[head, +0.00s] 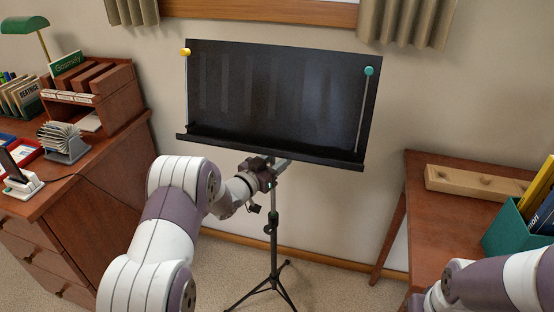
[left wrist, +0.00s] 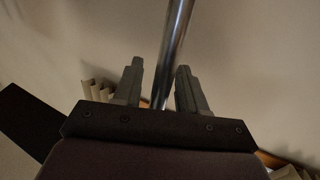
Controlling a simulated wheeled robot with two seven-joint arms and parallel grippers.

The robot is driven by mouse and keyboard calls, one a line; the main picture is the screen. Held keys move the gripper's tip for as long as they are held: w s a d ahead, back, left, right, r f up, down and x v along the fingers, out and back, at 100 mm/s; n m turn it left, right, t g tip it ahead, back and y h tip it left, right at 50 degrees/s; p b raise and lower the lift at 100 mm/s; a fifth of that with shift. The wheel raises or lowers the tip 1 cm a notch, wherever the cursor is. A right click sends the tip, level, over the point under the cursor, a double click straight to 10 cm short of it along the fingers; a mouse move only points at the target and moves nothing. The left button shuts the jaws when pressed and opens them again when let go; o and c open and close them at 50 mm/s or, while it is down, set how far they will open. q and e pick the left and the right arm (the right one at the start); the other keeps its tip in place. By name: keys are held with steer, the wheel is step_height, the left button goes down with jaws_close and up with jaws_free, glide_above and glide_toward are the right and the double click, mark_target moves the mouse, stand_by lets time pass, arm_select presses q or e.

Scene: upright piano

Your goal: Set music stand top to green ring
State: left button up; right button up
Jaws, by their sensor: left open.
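The music stand has a wide black desk (head: 275,100), tilted back, with a lip along its bottom edge. A yellow-tipped rod stands at its left and a teal-tipped rod at its right. Below it a dark pole (head: 274,240) with a collar runs down to tripod legs. My left gripper (head: 280,166) is just under the desk's lip at the pole's top. In the left wrist view its fingers (left wrist: 160,68) are open, with the shiny metal pole (left wrist: 178,35) between them. I cannot make out a green ring on the pole. My right gripper is out of view.
A wooden desk (head: 75,185) with books, a green lamp and a card file stands at the left. A wooden table (head: 430,205) with a wooden block and a teal book box (head: 515,232) stands at the right. The wall is close behind the stand.

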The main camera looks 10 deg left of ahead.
arm_select(q)
steer(key=p+v, duration=0.1)
steer(key=v, duration=1.1)
steer(key=shift+s+p, duration=0.25)
steer(key=shift+p, duration=0.05)
steer(key=shift+a, duration=0.2)
